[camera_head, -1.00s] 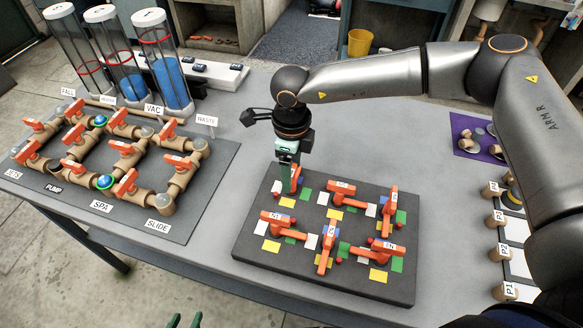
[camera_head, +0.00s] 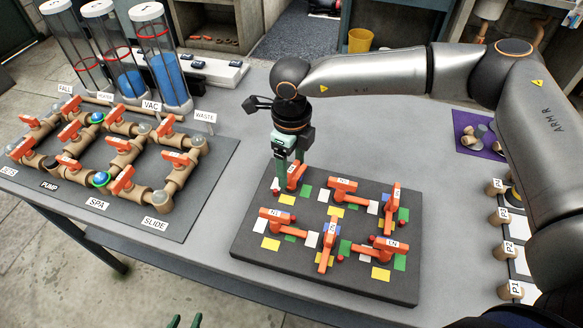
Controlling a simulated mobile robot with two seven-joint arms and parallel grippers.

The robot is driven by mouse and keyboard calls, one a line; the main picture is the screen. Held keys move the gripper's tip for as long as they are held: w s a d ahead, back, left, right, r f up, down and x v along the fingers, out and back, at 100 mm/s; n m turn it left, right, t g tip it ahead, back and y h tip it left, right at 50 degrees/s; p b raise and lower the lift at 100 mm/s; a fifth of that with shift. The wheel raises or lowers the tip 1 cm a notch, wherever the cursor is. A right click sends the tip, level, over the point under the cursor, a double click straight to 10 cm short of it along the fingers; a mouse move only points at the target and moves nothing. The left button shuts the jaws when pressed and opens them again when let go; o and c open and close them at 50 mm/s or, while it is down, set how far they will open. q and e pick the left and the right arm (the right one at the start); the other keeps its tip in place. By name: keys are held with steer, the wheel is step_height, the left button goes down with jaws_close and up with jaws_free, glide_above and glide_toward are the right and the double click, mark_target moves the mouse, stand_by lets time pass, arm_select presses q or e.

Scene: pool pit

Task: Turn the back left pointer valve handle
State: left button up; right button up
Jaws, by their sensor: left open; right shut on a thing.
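A dark grey board (camera_head: 340,287) on the table carries several orange pointer valve handles over coloured patches. The back left handle (camera_head: 297,175) is at the board's far left corner, partly hidden by my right gripper (camera_head: 287,184). The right gripper reaches down from above and is shut on this handle. The handle's visible end slants up to the right of the fingers. My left gripper (camera_head: 186,321) shows only as green fingertips at the bottom edge, open, empty and away from the board.
Other pointer handles stand close by, such as the back middle one (camera_head: 343,190) and back right one (camera_head: 392,202). A pipe manifold board (camera_head: 216,170) with orange valves lies left. Clear tubes (camera_head: 165,65) stand behind it. Bare table separates the two boards.

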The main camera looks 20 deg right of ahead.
steer(key=m+b, duration=0.3)
steer(key=m, duration=0.2)
steer(key=shift+f+m+b, duration=0.15)
steer(key=shift+m+b, duration=0.15)
steer(key=shift+b, duration=0.05)
steer(key=m+b, duration=0.2)
steer(key=m, duration=0.2)
steer(key=shift+b, duration=0.35)
steer(key=shift+m+b, duration=0.4)
steer(key=shift+m, duration=0.7)
steer(key=shift+m+b, duration=0.3)
steer(key=shift+m, duration=0.4)
steer(key=shift+r+m+b, duration=0.2)
steer(key=shift+m+b, duration=0.15)
steer(key=shift+m, duration=0.65)
steer(key=o, duration=1.3)
